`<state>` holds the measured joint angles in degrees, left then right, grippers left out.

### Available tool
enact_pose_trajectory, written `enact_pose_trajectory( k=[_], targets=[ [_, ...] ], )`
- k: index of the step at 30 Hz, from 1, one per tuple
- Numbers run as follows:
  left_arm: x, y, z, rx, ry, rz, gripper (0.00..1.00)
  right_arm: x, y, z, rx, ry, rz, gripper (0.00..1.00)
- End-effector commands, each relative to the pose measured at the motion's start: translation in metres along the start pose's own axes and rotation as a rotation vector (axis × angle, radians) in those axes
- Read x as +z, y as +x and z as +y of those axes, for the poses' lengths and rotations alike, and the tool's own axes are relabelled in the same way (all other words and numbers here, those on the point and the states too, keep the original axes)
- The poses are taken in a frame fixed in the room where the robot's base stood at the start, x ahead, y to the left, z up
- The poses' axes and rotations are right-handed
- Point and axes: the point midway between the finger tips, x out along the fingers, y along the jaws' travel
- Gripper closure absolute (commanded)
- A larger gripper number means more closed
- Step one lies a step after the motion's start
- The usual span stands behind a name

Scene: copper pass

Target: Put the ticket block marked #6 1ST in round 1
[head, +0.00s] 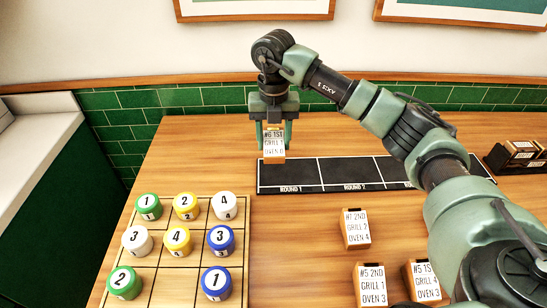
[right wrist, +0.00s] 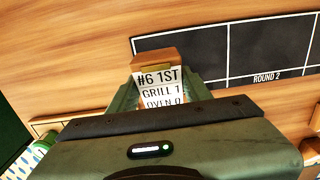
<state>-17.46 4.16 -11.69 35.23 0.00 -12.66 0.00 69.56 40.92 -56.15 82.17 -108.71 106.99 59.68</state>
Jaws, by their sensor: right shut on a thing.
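The ticket block marked #6 1ST (head: 274,146) hangs in my right gripper (head: 274,132), which is shut on it. Its label reads GRILL 1, OVEN 0. The block also shows in the right wrist view (right wrist: 158,88), between the fingers. In the head view it appears over the left end of the black strip, at the round 1 box (head: 300,175); in the right wrist view it overlaps the strip's near left corner. I cannot tell how high it is above the surface. My left gripper is not in view.
Ticket blocks #7 2ND (head: 355,228), #5 2ND (head: 370,285) and #5 1ST (head: 424,282) stand on the table in front of the strip. A wooden grid tray (head: 180,290) with several numbered pucks is at the left. A dark holder with blocks (head: 515,158) is at the far right.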

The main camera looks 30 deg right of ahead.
Motion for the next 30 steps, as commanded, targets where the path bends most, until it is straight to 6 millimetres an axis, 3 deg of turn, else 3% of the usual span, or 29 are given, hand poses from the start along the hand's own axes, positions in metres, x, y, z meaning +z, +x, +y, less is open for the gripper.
enact_pose_trajectory(
  k=[3, 10, 17, 28, 29, 30],
  targets=[
    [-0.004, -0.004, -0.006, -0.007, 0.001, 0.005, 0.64, 0.0, 0.018, -0.001, -0.002, 0.0, 0.001, 0.96],
    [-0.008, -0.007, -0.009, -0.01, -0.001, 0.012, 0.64, -0.001, 0.035, -0.001, -0.002, 0.0, 0.002, 0.96],
    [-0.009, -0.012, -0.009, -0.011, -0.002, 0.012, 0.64, -0.001, 0.067, 0.0, 0.0, 0.0, 0.002, 0.96],
    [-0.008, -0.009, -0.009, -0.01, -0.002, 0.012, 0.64, 0.0, 0.073, 0.0, 0.0, 0.0, -0.001, 0.96],
    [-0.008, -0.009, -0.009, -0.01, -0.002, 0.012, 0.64, 0.0, 0.073, 0.0, 0.0, 0.0, 0.0, 0.48],
    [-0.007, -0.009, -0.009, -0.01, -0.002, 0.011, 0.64, 0.0, 0.072, 0.0, 0.0, 0.0, -0.001, 0.37]
  ],
)
